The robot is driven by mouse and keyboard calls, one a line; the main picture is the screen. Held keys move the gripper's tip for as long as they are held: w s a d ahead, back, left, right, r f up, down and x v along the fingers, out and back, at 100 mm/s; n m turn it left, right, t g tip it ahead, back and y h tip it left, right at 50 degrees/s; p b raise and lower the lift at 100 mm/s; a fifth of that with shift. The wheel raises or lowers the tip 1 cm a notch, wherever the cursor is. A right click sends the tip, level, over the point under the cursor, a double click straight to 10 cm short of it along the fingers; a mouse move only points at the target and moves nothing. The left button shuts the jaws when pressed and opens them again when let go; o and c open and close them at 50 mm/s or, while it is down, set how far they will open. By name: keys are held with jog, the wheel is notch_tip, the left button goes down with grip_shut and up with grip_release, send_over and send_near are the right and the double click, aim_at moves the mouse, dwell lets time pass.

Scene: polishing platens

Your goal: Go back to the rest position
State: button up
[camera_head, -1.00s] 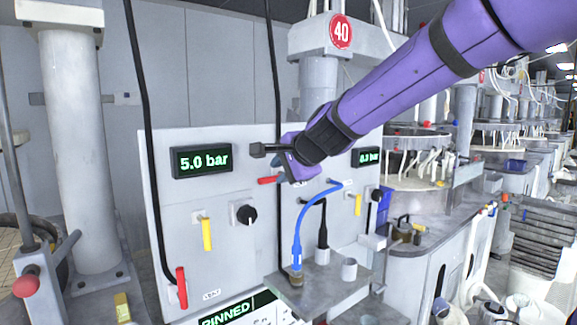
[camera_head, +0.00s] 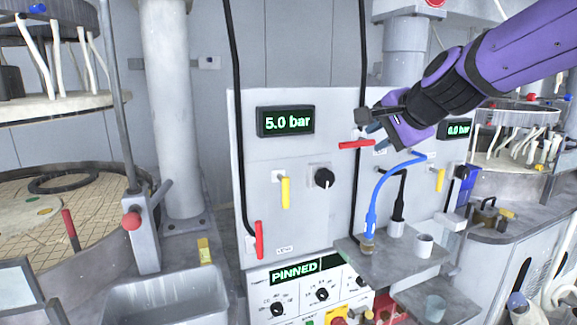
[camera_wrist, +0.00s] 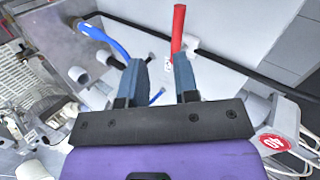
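My gripper (camera_head: 368,128) is at the upper middle of the grey panel (camera_head: 330,225) in the head view, close to a red lever (camera_head: 356,144). In the wrist view my gripper (camera_wrist: 160,62) shows two blue-grey fingers set apart with nothing held between them. The red lever (camera_wrist: 178,28) shows beyond the right fingertip there; I cannot tell whether they touch. My purple arm reaches in from the upper right.
The panel carries a 5.0 bar display (camera_head: 286,121), yellow levers (camera_head: 285,192), a black knob (camera_head: 324,178) and a lower red lever (camera_head: 259,240). A small shelf (camera_head: 395,262) with a blue hose (camera_head: 372,205) juts out below my gripper. A grey basin (camera_head: 165,295) stands at lower left.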

jog(key=s+d+f+n+g+h, duration=0.1)
jog(key=s+n, duration=0.3)
jog(key=s, duration=0.4)
jog(key=s+d+f+n+g+h, duration=0.1)
jog(key=s+d+f+n+g, duration=0.1)
jog(key=s, duration=0.6)
jog(key=s+d+f+n+g+h, duration=0.1)
jog(key=s+d+f+n, duration=0.3)
jog(key=s, duration=0.5)
jog(key=shift+d+n+g, duration=0.4)
jog(key=shift+d+n, duration=0.35)
jog(key=shift+n, duration=0.35)
